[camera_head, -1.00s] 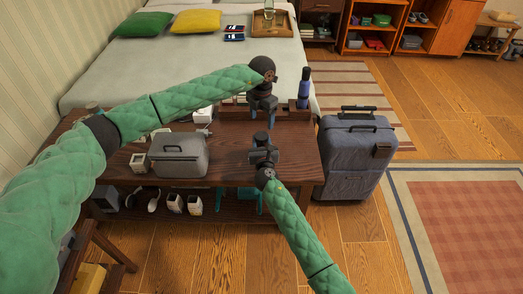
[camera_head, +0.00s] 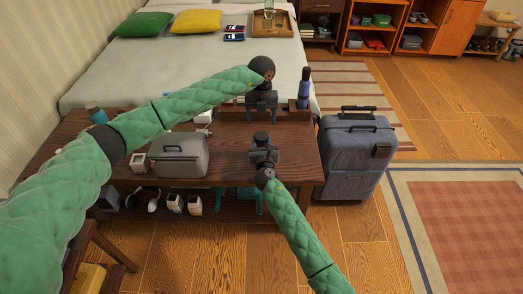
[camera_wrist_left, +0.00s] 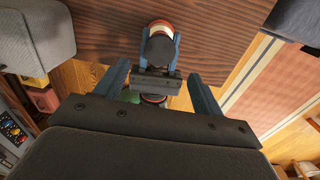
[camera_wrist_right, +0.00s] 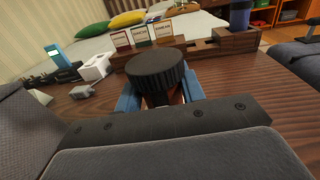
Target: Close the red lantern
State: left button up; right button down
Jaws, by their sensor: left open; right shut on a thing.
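The lantern shows only in part, as a dark round cap (camera_wrist_right: 157,68) in the right wrist view. In the left wrist view a red-and-white rim (camera_wrist_left: 160,27) shows beside the dark part. My right gripper (camera_head: 262,147) is shut on the lantern just above the wooden bench; its fingers hide most of the body. My left gripper (camera_head: 261,116) is open and empty, a little behind the right one over the bench. In the left wrist view its fingers (camera_wrist_left: 160,85) stand apart, with the right gripper and the lantern beyond them.
The wooden bench (camera_head: 225,165) carries a grey case (camera_head: 180,155), a white holder (camera_wrist_right: 95,68), a wooden organizer with cards (camera_wrist_right: 205,50) and a dark blue bottle (camera_head: 304,90). A blue suitcase (camera_head: 350,160) stands at the bench's right. The bed (camera_head: 190,60) is behind.

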aim_at(262, 135)
pick_arm(q)
jog(key=shift+f, duration=0.1)
jog(key=shift+f, duration=3.9)
jog(key=c, duration=1)
jog(key=m, duration=0.5)
jog(key=shift+m, duration=0.4)
jog(key=shift+c, duration=0.2)
jog(key=m, duration=0.5)
jog(key=shift+m, duration=0.3)
jog(key=o, duration=1.2)
jog(key=shift+c, duration=0.2)
notch_tip(262, 135, up, 12)
